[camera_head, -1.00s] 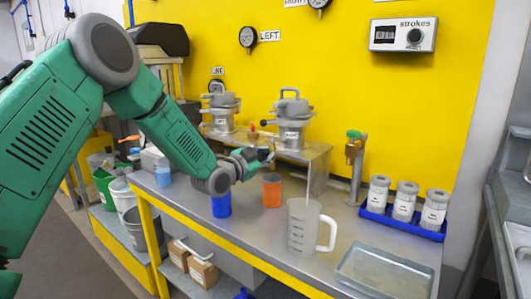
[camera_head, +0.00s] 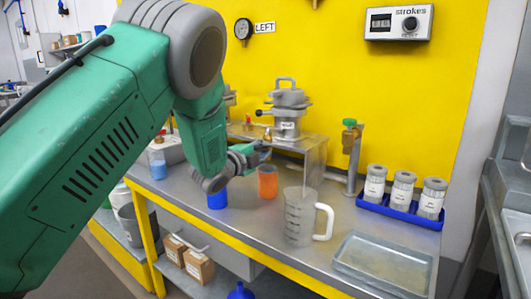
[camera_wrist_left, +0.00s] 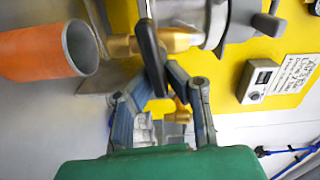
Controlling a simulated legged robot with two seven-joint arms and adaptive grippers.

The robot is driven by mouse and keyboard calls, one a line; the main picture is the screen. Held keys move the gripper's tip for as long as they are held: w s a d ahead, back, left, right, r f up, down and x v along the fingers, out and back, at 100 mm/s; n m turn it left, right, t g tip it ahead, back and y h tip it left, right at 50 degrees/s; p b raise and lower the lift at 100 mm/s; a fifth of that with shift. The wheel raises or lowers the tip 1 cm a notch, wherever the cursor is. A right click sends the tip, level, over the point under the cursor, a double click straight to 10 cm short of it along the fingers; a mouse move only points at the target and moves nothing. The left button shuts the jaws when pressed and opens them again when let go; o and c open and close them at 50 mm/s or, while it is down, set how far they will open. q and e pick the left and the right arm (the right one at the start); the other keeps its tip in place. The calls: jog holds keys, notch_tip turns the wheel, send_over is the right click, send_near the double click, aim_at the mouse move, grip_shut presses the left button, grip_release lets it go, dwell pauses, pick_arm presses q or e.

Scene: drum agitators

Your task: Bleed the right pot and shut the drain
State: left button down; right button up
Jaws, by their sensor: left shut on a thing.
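The right pot (camera_head: 287,122) is a grey lidded vessel on a metal stand at the back of the bench. Its brass drain fitting (camera_wrist_left: 176,40) shows in the left wrist view, with a black lever (camera_wrist_left: 150,58) across it. My left gripper (camera_head: 262,152) is in front of and below the pot. In the left wrist view its fingers (camera_wrist_left: 155,82) are shut on the black lever. An orange cup (camera_head: 267,182) stands below the drain and also shows in the left wrist view (camera_wrist_left: 45,52). The left pot is mostly hidden behind my arm. My right gripper is not in view.
A blue cup (camera_head: 217,200) stands near the gripper. A clear jug (camera_head: 299,218) and a metal tray (camera_head: 343,262) stand to the right. A blue rack (camera_head: 400,213) holds grey canisters behind them. A green-topped tap (camera_head: 351,150) rises right of the stand.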

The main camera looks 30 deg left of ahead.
pick_arm(q)
jog(key=shift+s+a+f+m, duration=0.1)
jog(key=shift+f+m, duration=0.45)
jog(key=shift+m, duration=0.05)
jog(key=shift+b, duration=0.3)
jog(key=c, duration=1.7)
grip_release()
jog(key=shift+o, duration=0.6)
jog(key=shift+a+r, duration=0.1)
jog(key=shift+a, duration=0.1)
jog(key=shift+s, duration=0.25)
jog(key=s+a, duration=0.1)
jog(key=s, duration=1)
jog(key=shift+s, duration=0.2)
